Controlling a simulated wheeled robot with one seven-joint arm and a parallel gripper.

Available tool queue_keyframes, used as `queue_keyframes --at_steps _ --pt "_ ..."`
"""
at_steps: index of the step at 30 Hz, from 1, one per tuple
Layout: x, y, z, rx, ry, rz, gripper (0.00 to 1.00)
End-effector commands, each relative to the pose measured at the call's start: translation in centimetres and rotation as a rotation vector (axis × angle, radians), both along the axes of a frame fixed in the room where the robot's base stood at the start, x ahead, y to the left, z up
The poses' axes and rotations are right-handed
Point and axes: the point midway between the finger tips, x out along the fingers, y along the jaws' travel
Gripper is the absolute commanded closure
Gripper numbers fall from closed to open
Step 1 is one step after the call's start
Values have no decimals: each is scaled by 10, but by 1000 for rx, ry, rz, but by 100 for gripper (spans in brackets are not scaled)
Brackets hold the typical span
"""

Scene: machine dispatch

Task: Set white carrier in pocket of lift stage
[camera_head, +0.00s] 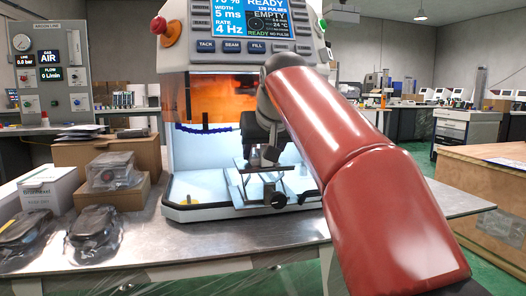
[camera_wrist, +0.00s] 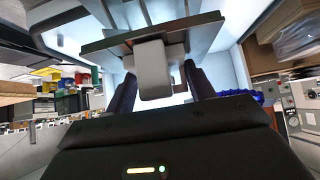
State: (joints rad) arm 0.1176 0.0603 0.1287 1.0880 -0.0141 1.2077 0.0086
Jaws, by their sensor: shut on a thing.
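The lift stage (camera_head: 288,187), a small metal platform with crossed legs and dark knobs, stands inside the open white machine. My gripper (camera_head: 262,150) is over its top, with its fingers partly hidden by my red arm. The carrier shows as a small pale grey block (camera_head: 266,157) at the stage's top. In the wrist view my gripper (camera_wrist: 158,95) has a dark finger on each side of the pale carrier (camera_wrist: 152,70) and is shut on it. The stage's flat plate (camera_wrist: 105,43) is close to the carrier. The pocket is hidden, so I cannot tell whether the carrier is seated.
The machine (camera_head: 182,180) encloses the stage with white side walls and an orange window above. Cardboard boxes (camera_head: 130,193), a clear case (camera_head: 113,172) and black bagged items (camera_head: 97,233) crowd the bench's left side. Bare metal bench (camera_head: 230,240) lies in front.

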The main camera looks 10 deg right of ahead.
Motion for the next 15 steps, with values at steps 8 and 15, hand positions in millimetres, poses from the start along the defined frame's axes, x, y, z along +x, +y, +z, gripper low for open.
queue_keyframes --at_steps 8,15 --pt "0 0 -6 0 3 0 29" --pt "0 -1 -7 -1 6 -2 24"
